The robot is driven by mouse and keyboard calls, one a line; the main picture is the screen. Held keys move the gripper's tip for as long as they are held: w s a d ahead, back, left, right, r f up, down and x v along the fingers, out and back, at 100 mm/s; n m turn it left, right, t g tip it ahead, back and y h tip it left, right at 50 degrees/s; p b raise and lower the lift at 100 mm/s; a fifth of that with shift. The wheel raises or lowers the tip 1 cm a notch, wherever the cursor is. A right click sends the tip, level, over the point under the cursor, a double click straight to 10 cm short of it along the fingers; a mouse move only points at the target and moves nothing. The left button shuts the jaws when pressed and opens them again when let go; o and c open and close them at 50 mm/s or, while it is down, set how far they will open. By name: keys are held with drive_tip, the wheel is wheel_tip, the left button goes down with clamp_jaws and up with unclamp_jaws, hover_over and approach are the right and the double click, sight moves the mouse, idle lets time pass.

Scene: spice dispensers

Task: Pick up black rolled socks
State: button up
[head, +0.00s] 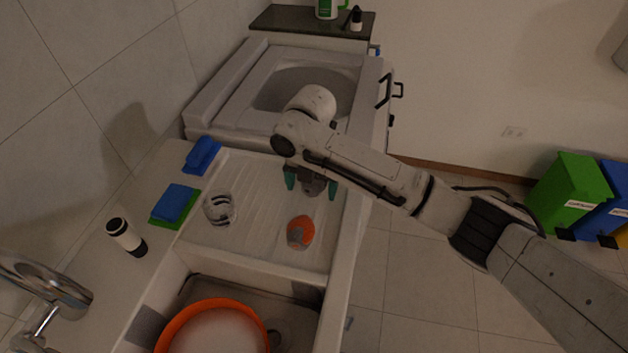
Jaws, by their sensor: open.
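I see no plainly black rolled socks. A small rounded white bundle with black stripes (219,208), perhaps rolled socks, lies on the ribbed white drainboard (265,175). A rounded orange and grey item (300,232) lies on the drainboard to its right, near the sink edge. My gripper (311,184), with teal fingertips, is open above the drainboard, behind the orange item and to the right of the striped bundle. The arm reaches in from the right and hides part of the area between the fingers.
A sink with an orange-rimmed basin (256,318) is in front. A faucet (45,285), black and white bottle (126,237), blue sponge (176,203) on a green one and blue item (203,155) line the left. A washing machine (235,95) stands behind.

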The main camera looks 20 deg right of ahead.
drive_tip(key=c, duration=1.1)
drive_tip(key=shift+c, duration=0.2)
drive_tip(key=shift+r, duration=0.1)
